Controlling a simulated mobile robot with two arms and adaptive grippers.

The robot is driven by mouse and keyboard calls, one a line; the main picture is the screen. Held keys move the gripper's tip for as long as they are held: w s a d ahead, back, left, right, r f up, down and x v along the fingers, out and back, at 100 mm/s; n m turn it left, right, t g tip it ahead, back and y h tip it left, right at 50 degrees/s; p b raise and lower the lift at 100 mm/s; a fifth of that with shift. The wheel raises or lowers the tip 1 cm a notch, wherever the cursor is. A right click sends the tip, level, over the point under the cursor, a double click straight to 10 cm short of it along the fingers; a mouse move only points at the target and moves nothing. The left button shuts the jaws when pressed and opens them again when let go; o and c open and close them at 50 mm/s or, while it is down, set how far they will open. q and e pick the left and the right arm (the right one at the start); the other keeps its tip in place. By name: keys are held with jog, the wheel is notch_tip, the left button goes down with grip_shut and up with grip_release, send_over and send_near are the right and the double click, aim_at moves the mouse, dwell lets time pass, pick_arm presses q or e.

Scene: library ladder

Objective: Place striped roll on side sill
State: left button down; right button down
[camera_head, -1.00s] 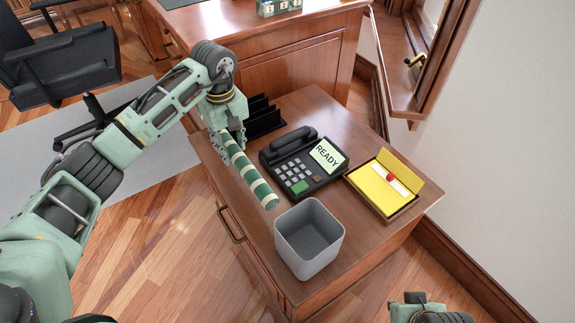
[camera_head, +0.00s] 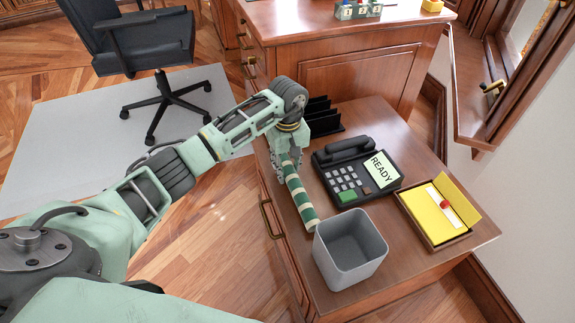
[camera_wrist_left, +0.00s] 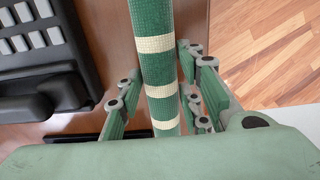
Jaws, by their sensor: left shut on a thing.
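The striped roll (camera_head: 301,205) is a green tube with cream bands. It shows at the left edge of the wooden cabinet top, its near end beside the grey bin. My left gripper (camera_head: 289,157) is shut on its far end. In the left wrist view the roll (camera_wrist_left: 158,45) runs between the fingers of my left gripper (camera_wrist_left: 160,88). I cannot tell whether the roll touches the top. The side sill (camera_head: 468,95) is a wooden ledge under the window at the right, apart from the roll. My right gripper is out of view.
On the cabinet top (camera_head: 405,275) stand a desk phone (camera_head: 350,180), a black rack (camera_head: 322,120), a grey open bin (camera_head: 352,268) and a yellow pad in a box (camera_head: 440,215). A larger desk (camera_head: 370,75) is behind. A gold window handle (camera_head: 493,86) is above the sill.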

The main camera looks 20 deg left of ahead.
pick_arm(q)
jog(key=shift+f, duration=0.1)
jog(key=c, duration=1.2)
grip_release()
